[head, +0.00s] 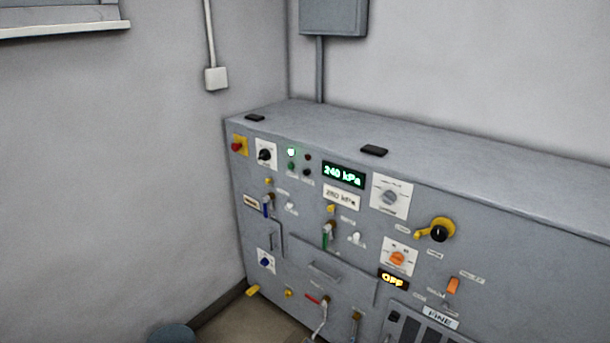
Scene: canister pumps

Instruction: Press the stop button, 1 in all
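A grey control cabinet (345,265) stands against the back wall. At its upper left, a red mushroom button (237,146) sits on a yellow plate. Right of it, past a black rotary switch (264,155), is a small cluster: a lit whitish-green lamp (291,153), a dark red lamp (308,157), a green button (291,167) and a black button (307,172). Their labels are too small to read, so I cannot tell which one is marked stop. A display (343,175) reads 240 kPa in green. Neither of my grippers is in view.
Several levers and handles stick out lower down. A rounded blue-grey object (173,334) stands at the bottom left.

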